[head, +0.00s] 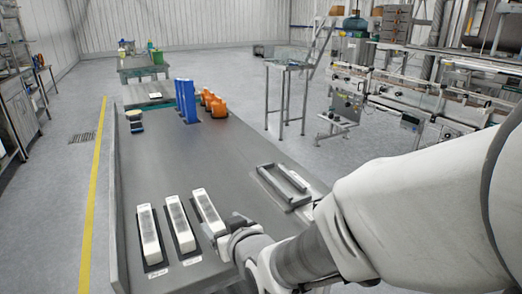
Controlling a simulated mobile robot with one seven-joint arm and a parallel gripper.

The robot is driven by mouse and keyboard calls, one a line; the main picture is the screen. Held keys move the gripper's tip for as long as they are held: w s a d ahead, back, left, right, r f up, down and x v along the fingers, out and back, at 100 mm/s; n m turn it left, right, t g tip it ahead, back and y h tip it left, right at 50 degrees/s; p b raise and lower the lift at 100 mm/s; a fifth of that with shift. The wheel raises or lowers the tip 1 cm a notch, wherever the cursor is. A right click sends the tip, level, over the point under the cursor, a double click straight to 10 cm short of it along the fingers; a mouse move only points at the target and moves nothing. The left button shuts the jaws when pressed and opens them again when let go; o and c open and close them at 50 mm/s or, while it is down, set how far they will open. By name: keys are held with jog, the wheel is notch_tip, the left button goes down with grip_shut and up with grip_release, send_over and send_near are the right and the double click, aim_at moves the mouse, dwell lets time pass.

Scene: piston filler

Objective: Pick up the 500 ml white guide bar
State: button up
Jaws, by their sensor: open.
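Three white guide bars lie side by side on dark bases at the near left of the grey table: a left bar (149,238), a middle bar (180,226) and a right bar (205,206). Small white labels (157,273) lie at their near ends, too small to read, so I cannot tell which bar is the 500 ml one. My gripper (222,231) is open at the near end of the right bar, covering part of that end. I cannot tell whether it touches the bar. Nothing shows held in it.
A grey metal frame (285,188) lies on the table (190,157) to the right. Blue upright parts (187,100) and orange parts (214,103) stand farther back. The table's middle is clear.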

aim_at(208, 209)
jog(key=x, duration=0.4)
jog(key=shift+w+a+f, duration=0.15)
jog(key=shift+w+f, duration=0.05)
jog(key=shift+r+b+x, duration=0.15)
jog(key=shift+b+x, duration=0.25)
jog(key=shift+x, duration=1.2)
jog(key=shift+r+b+x, duration=0.2)
jog(key=shift+b+x, duration=0.2)
jog(key=shift+x, duration=1.2)
jog(key=shift+a, duration=0.15)
jog(key=shift+c, duration=0.3)
grip_shut()
